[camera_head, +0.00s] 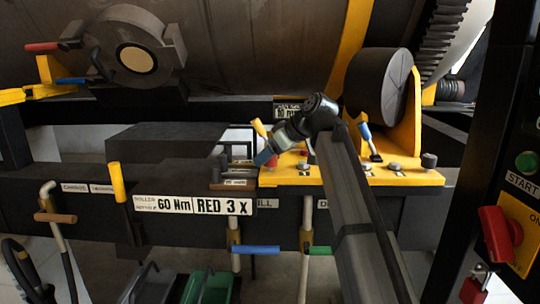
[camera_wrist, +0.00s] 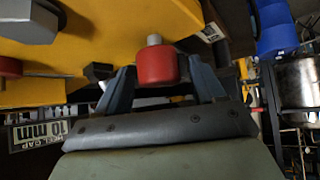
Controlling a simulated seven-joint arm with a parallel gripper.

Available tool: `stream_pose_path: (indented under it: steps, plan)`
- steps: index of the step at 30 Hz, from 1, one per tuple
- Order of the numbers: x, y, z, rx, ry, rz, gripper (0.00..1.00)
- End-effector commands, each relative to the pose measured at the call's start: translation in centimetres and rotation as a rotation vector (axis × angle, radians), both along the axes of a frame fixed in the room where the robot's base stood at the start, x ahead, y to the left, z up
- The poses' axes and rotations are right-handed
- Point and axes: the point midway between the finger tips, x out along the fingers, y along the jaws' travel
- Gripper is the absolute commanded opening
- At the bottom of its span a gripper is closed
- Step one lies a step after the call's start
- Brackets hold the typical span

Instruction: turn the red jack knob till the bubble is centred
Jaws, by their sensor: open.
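In the wrist view a red knob (camera_wrist: 157,66) with a grey stem stands against the yellow bracket. My gripper (camera_wrist: 162,74) is open, with one blue finger on each side of the knob. A gap shows beside the right finger; whether the left one touches cannot be told. In the head view my gripper (camera_head: 262,158) is low over the left end of the yellow bracket (camera_head: 330,178). No bubble can be made out in either view.
A second red knob (camera_wrist: 9,67) is at the wrist view's left edge. A black roller (camera_head: 378,86), a blue-handled lever (camera_head: 367,138) and several bolts are on the bracket. A red switch (camera_head: 497,234) stands at right.

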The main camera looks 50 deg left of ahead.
Motion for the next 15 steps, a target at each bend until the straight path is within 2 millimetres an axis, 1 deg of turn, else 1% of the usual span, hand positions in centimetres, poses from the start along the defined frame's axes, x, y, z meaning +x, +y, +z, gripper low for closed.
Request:
stream_pose_path:
  steps: [5,8,11,15]
  plan:
    - [0.1,-0.2,0.2,0.000,0.000,0.000,0.69]
    - [0.2,-0.8,0.8,0.000,-0.001,-0.001,0.69]
    - [0.4,-1.8,1.9,0.001,-0.001,-0.001,0.69]
    - [0.9,-3.7,3.8,0.001,-0.002,-0.002,0.69]
